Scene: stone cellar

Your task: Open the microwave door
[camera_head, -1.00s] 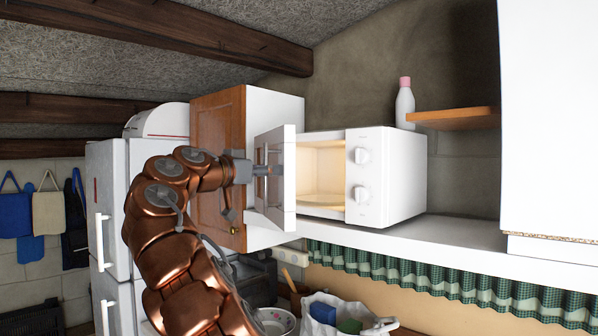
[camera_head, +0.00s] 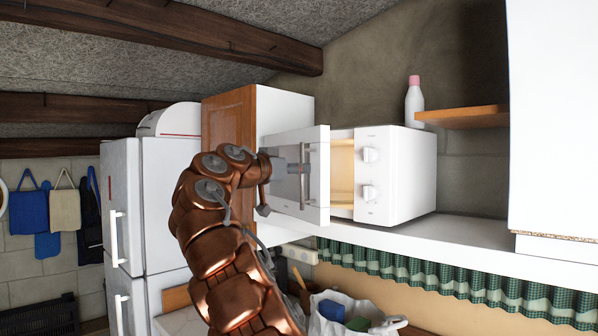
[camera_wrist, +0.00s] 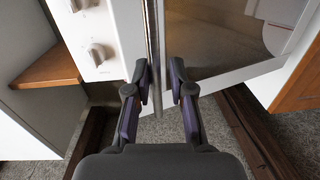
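The white microwave (camera_head: 404,185) stands on a shelf, its door (camera_head: 318,205) partly open. The door is hinged at the left, with its free edge towards me. A strip of lit interior (camera_head: 342,172) shows between door and control panel; the door hides the rest. A thin upright handle (camera_head: 307,190) is on the door's front. My gripper (camera_head: 302,171) is at this handle. In the wrist view my gripper (camera_wrist: 159,68) has its fingers apart, with the handle bar (camera_wrist: 155,40) between them. The bar is close to the left finger, and a small gap shows at the right finger.
A wooden-fronted cabinet (camera_head: 228,128) stands left of the microwave, close behind my wrist. A pink-capped bottle (camera_head: 414,104) stands by a small wooden shelf (camera_head: 465,118) at the right. A white cabinet (camera_head: 555,120) closes off the far right. The shelf (camera_head: 465,238) right of the microwave is bare.

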